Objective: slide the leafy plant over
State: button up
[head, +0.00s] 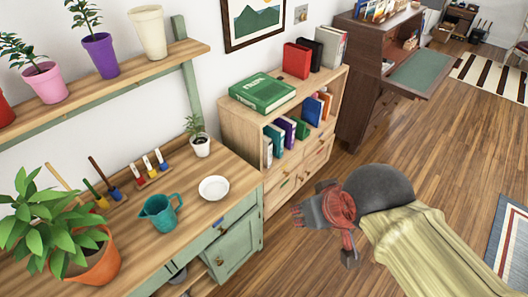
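The big leafy plant (48,225) has broad green leaves and stands upright in an orange pot (97,262). It is on the wooden worktop (190,240) at the lower left of the head view. A smaller plant (197,130) in a white pot (201,147) stands at the worktop's back right corner. My gripper (325,215), grey and red, is in the air right of the worktop, in front of the bookshelf and far from the leafy plant. Nothing is visible in it. The angle does not show whether its fingers are open or shut.
A teal jug (158,213) and a white bowl (214,188) stand right of the leafy plant. Hand tools (104,183) and a small rack (152,170) lie behind. A shelf (130,72) with pots hangs above. A bookshelf (240,120) stands right of the worktop.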

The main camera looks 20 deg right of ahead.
aim_at(81, 249)
jog(key=u, duration=1.8)
jog(key=i+l, duration=0.8)
jog(key=l, duration=0.15)
